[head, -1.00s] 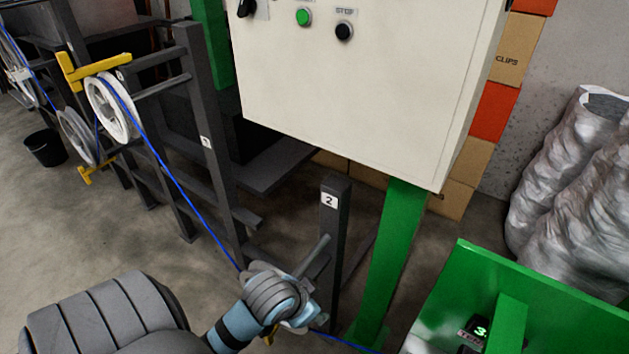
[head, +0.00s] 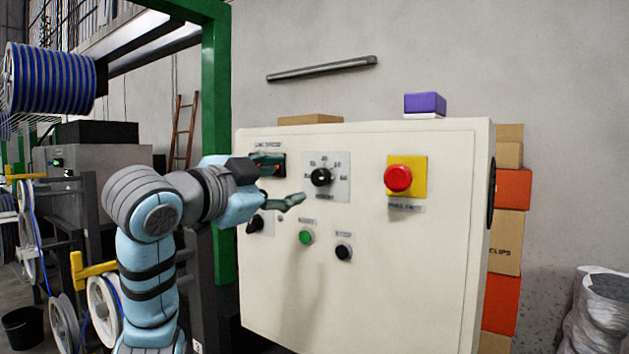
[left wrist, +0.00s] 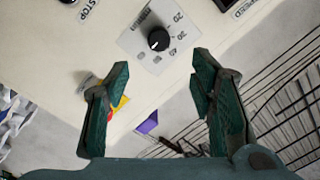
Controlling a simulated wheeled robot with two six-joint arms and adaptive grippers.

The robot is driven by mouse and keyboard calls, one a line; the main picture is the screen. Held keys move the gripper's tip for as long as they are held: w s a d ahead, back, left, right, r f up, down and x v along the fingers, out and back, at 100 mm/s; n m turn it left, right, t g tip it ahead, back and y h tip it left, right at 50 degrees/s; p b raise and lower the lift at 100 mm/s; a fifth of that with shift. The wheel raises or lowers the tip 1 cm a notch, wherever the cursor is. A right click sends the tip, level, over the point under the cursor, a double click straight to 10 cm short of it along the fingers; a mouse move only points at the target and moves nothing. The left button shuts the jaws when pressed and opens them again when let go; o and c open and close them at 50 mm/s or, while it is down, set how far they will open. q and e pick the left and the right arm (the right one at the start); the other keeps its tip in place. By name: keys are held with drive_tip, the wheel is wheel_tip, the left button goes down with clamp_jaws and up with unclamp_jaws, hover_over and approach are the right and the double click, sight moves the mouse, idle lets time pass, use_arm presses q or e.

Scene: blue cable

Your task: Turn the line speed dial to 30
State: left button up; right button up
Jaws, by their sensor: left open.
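The line speed dial (head: 321,177) is a black round knob on a pale scale plate, on the front of the cream control box (head: 400,270). In the left wrist view the dial (left wrist: 159,38) shows with 20, 30 and 40 readable beside it; I cannot tell for certain which mark it points to. My left gripper (head: 284,182) is open and empty, just left of the dial in the head view. In the left wrist view its dark green fingers (left wrist: 162,70) stand apart, with the dial beyond the gap between their tips, not gripped. My right gripper is out of view.
A red emergency button (head: 398,178) on a yellow plate sits right of the dial. A green button (head: 306,237) and a black button (head: 343,252) are below. A dark display (head: 267,165) is partly hidden by my gripper. A purple box (head: 425,103) stands on top.

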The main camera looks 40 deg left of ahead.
sight(318, 177)
use_arm(q)
drive_tip(key=w, duration=0.3)
drive_tip(key=w+a+p, duration=0.1)
drive_tip(key=w, duration=0.2)
drive_tip(key=w+p, duration=0.1)
drive_tip(key=w, duration=0.3)
drive_tip(key=shift+a, duration=0.15)
drive_tip(key=shift+w+a, duration=0.15)
drive_tip(key=shift+w, duration=0.4)
drive_tip(key=c, duration=1.2)
